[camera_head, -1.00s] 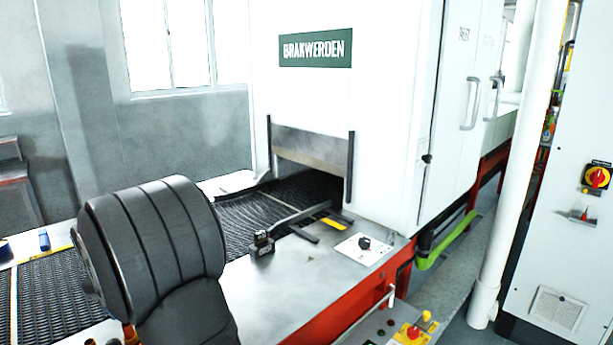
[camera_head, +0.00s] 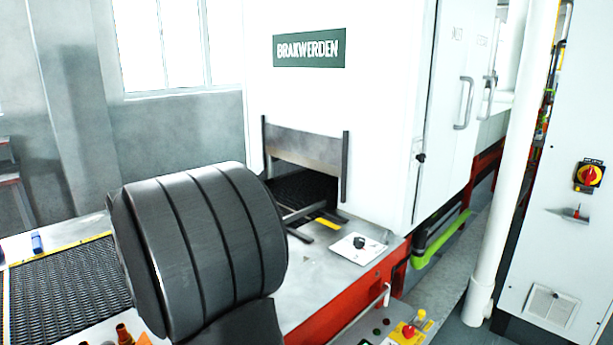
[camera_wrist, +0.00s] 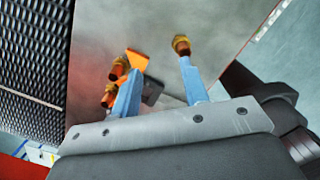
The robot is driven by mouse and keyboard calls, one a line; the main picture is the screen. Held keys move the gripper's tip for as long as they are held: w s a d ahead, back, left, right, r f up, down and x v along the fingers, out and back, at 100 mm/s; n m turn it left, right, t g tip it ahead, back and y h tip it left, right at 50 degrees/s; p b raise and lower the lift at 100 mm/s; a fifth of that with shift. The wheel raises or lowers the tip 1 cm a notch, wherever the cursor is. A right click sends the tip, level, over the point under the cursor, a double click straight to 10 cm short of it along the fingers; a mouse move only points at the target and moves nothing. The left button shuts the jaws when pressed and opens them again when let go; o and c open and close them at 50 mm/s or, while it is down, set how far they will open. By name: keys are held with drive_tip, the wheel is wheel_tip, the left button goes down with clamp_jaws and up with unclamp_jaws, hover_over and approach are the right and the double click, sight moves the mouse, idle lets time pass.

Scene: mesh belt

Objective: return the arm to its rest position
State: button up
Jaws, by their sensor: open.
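My gripper (camera_wrist: 160,68) shows in the wrist view with its two blue fingers spread apart. Nothing is clasped between them. It is over a grey metal surface (camera_wrist: 100,35) beside the mesh belt. Several copper-coloured fittings (camera_wrist: 118,70) show near the left finger, and another one (camera_wrist: 182,45) shows at the tip of the right finger; I cannot tell whether they touch. In the head view, my dark arm link fills the lower middle and hides the gripper.
The mesh belt (camera_head: 65,285) runs along the left and into the white machine's opening (camera_head: 300,185). A control plate with a black knob (camera_head: 359,243) sits right of my arm. A white pipe (camera_head: 515,170) and a cabinet (camera_head: 565,230) stand at the right.

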drive_tip(key=s+m, duration=0.1)
drive_tip(key=m, duration=0.4)
drive_tip(key=s+a+m+h, duration=0.1)
drive_tip(key=s+m, duration=0.1)
drive_tip(key=m, duration=0.3)
drive_tip(key=s+a+f+m+g, duration=0.1)
drive_tip(key=s+m, duration=0.1)
drive_tip(key=m, duration=0.2)
drive_tip(key=shift+m, duration=0.4)
